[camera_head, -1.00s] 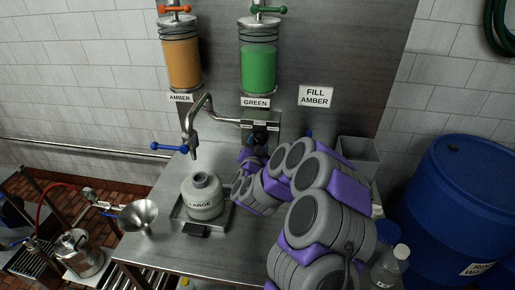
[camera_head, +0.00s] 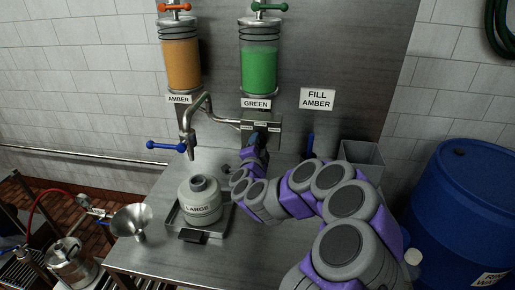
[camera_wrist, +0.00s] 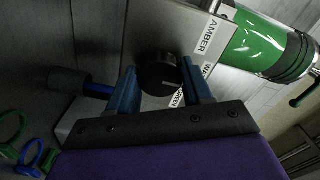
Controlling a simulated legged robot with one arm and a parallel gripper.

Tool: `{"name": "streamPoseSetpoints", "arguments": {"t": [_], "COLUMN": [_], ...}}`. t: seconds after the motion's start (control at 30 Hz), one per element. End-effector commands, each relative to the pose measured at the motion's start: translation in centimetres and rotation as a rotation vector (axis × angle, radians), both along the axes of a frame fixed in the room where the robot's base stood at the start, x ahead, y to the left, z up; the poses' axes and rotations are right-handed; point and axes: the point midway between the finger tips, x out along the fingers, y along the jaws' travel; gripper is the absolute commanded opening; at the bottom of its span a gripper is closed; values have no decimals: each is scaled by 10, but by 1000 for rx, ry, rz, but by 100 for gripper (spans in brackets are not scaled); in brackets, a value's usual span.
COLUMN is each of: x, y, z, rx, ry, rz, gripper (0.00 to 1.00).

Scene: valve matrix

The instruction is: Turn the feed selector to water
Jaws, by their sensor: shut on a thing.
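The feed selector is a round black knob (camera_wrist: 160,72) on a metal box (camera_head: 268,130) below the green cylinder. My gripper (camera_wrist: 159,80) is shut on the knob, with one blue finger on each side of it. In the head view my arm mostly hides the knob.
Amber (camera_head: 182,62) and green (camera_head: 259,68) cylinders hang on the back panel beside a FILL AMBER sign (camera_head: 317,99). A LARGE bottle (camera_head: 200,203) stands in a tray below the spout (camera_head: 188,142). A blue barrel (camera_head: 455,210) is at right.

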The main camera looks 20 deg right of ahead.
Motion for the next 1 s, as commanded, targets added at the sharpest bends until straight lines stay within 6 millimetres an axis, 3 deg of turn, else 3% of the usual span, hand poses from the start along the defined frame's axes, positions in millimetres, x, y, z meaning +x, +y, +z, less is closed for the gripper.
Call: {"name": "streamPoseSetpoints", "arguments": {"t": [0.4, 0.43, 0.6, 0.7, 1.0], "x": [-1, -1, 0, 0, 0], "y": [0, 0, 0, 0, 0], "z": [-4, -4, -3, -2, -1], "rx": [12, 12, 10, 9, 8], "ry": [3, 3, 2, 0, -1], "rz": [-2, -2, -1, -1, 0], "gripper": [19, 52, 68, 75, 75]}}
